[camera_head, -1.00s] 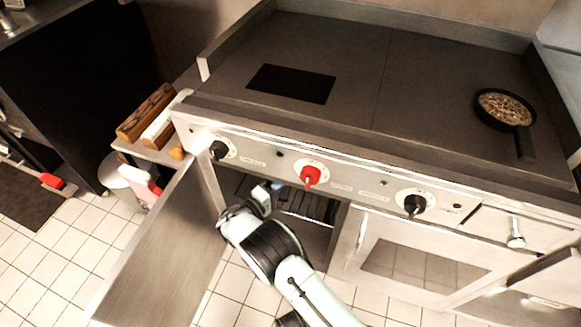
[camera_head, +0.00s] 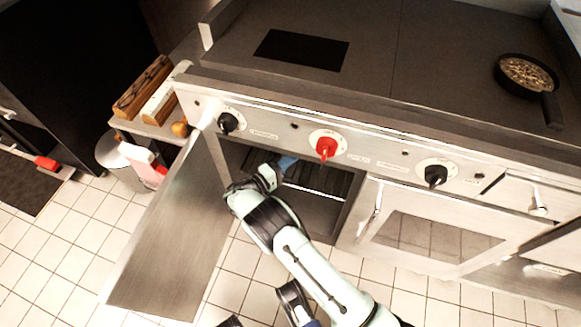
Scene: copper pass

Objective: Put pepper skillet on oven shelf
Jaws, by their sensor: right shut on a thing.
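My right arm comes up from the bottom right, and my right gripper (camera_head: 279,168) is inside the opening of the left oven, below the red knob. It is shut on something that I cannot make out. A bluish piece shows at its tip, and I cannot tell whether it is part of the gripper. The oven shelf (camera_head: 325,180) is a dark wire rack, partly hidden by my arm. A black skillet (camera_head: 554,112) with pale chopped food stands on the griddle at the right, away from my gripper. I cannot identify its food as pepper.
The left oven's door (camera_head: 180,245) hangs open at the left of my arm. The right oven's door (camera_head: 440,238) is shut. Knobs line the front panel (camera_head: 280,128). A side table with wooden blocks (camera_head: 142,88) stands at the left.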

